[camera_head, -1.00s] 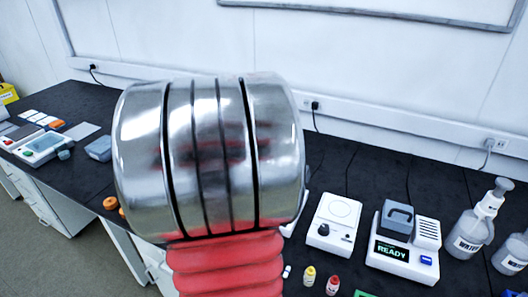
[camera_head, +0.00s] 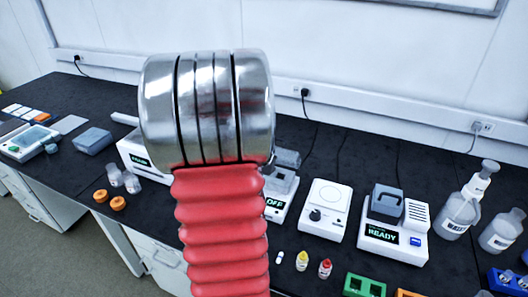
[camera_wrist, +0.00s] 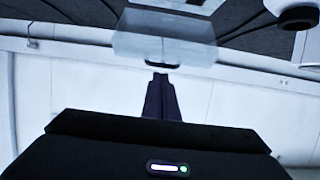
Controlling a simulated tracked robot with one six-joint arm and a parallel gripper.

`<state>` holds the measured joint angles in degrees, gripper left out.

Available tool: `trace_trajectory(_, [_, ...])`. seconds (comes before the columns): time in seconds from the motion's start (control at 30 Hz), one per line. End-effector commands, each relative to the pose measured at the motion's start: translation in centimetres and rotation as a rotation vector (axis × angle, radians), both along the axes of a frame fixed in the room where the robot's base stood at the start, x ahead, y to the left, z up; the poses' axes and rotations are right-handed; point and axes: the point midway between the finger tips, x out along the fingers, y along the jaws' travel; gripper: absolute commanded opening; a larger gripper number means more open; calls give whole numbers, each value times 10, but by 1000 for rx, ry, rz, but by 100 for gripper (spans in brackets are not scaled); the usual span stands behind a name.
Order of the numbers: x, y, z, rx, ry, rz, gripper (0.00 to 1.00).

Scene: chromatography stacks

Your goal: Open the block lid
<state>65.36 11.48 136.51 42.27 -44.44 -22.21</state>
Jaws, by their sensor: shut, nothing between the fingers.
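In the head view a grey lid with a dark handle (camera_head: 393,200) sits on the white device marked READY (camera_head: 393,246). A second white device, marked OFF (camera_head: 277,211), has a clear lid (camera_head: 287,160), partly hidden behind my arm. The pictures do not settle which one is the block lid. In the wrist view my gripper (camera_wrist: 161,77) is shut and empty, its dark fingers pointing up at a pale translucent cover (camera_wrist: 165,38) with a dark handle strip (camera_wrist: 165,65). The fingertips look close to the strip; contact cannot be told. My gripper is hidden in the head view.
My arm fills the middle of the head view. A white plate device with a knob (camera_head: 325,209) stands between the OFF and READY devices. Wash bottles (camera_head: 464,207) stand at right. Small bottles (camera_head: 302,261) and a green rack (camera_head: 363,286) are in front. The wall is close behind.

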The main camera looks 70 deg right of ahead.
Motion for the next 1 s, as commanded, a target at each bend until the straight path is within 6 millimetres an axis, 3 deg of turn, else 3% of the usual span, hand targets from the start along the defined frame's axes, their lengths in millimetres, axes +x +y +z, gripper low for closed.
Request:
trace_trajectory(0.53, [-6,-61,-22,1,-1,-1,0])
trace_trajectory(1.0, [-7,-70,-25,0,0,0,0])
